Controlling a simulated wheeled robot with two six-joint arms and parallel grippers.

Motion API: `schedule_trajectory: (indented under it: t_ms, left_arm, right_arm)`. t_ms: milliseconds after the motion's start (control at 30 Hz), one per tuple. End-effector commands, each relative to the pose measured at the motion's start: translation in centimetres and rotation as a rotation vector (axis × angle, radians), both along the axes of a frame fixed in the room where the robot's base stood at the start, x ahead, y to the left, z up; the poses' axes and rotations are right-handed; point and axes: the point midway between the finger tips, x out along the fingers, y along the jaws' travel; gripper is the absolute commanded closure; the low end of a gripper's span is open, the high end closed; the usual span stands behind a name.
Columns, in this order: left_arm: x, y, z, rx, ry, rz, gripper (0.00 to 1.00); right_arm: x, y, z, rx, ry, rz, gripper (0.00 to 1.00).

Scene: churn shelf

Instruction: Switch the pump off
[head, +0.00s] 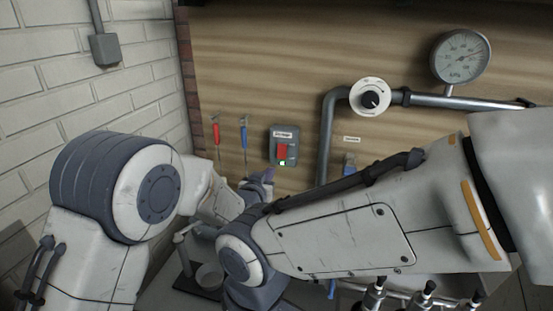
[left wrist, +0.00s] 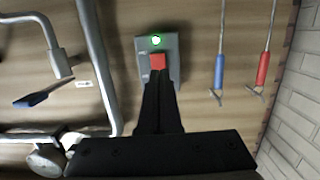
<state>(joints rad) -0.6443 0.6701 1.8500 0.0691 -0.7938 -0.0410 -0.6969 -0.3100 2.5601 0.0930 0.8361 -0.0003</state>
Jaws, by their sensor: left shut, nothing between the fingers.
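The pump switch is a grey box (head: 273,146) on the wooden panel. It has a red rocker (head: 283,151) and a lit green lamp (head: 283,163) below it. In the left wrist view, turned over, the box (left wrist: 143,62) shows the lamp (left wrist: 156,40) above the red rocker (left wrist: 158,62). My left gripper (left wrist: 159,76) is shut and empty, its fingertips over the rocker's edge away from the lamp; contact cannot be told. In the head view my left gripper (head: 262,176) is partly hidden, just below the box. My right gripper is not seen.
A red-handled tool (head: 216,138) and a blue-handled tool (head: 244,135) hang left of the box. A grey pipe (head: 328,135) runs to its right, with a round dial (head: 370,98) and a gauge (head: 460,57).

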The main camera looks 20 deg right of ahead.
Motion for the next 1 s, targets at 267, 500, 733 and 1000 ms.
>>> schedule_trajectory:
  t_ms: [267,500,733,1000]
  left_arm:
    - [4.2,-2.9,-0.6,0.001,0.001,0.000,1.00]
    - [6.5,-4.4,-1.1,0.001,0.001,0.000,1.00]
    - [7.3,-4.9,-1.4,0.001,0.001,0.000,1.00]
    - [7.4,-5.0,-1.4,0.000,0.000,0.000,1.00]
  right_arm:
    - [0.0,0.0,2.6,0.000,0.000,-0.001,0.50]
    - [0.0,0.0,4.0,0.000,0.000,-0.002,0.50]
    - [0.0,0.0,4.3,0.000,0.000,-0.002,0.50]
    - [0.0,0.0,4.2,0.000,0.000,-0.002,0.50]
